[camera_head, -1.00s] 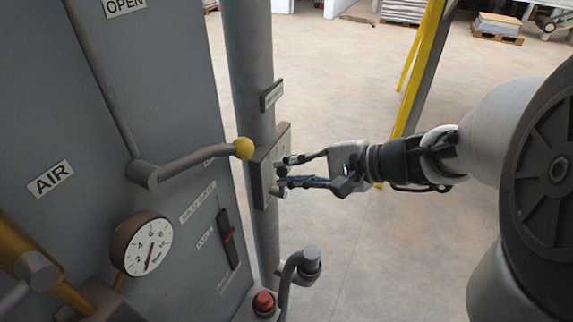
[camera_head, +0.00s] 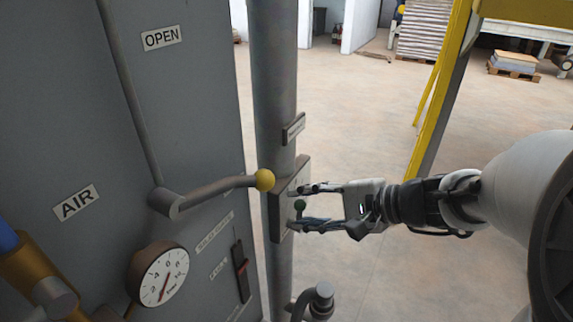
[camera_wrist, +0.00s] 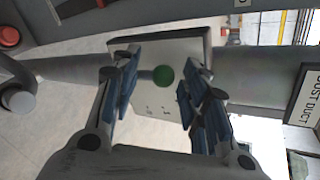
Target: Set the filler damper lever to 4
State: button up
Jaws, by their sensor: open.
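A green ball knob (camera_head: 300,204) stands out from a pale plate in a dark-edged box (camera_head: 276,210) on the grey pipe. In the wrist view the green knob (camera_wrist: 163,76) shows before the pale plate (camera_wrist: 160,110), which bears small marks too small to read. My gripper (camera_head: 308,206) is open, its fingertips on either side of the knob with gaps visible. In the wrist view my gripper (camera_wrist: 155,85) has blue-padded fingers left and right of the knob. I cannot tell which number the knob stands at, or read a name for this lever.
A yellow-knobbed lever (camera_head: 220,188) juts from the grey cabinet close left of the box. A gauge (camera_head: 159,275) and a red-marked slider (camera_head: 241,268) sit below it. A "DUST DUCT" label (camera_wrist: 306,94) is on the pipe. Open floor lies right, with a yellow post (camera_head: 440,90).

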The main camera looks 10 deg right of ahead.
jog(key=shift+d+r, duration=0.15)
jog(key=v, duration=1.2)
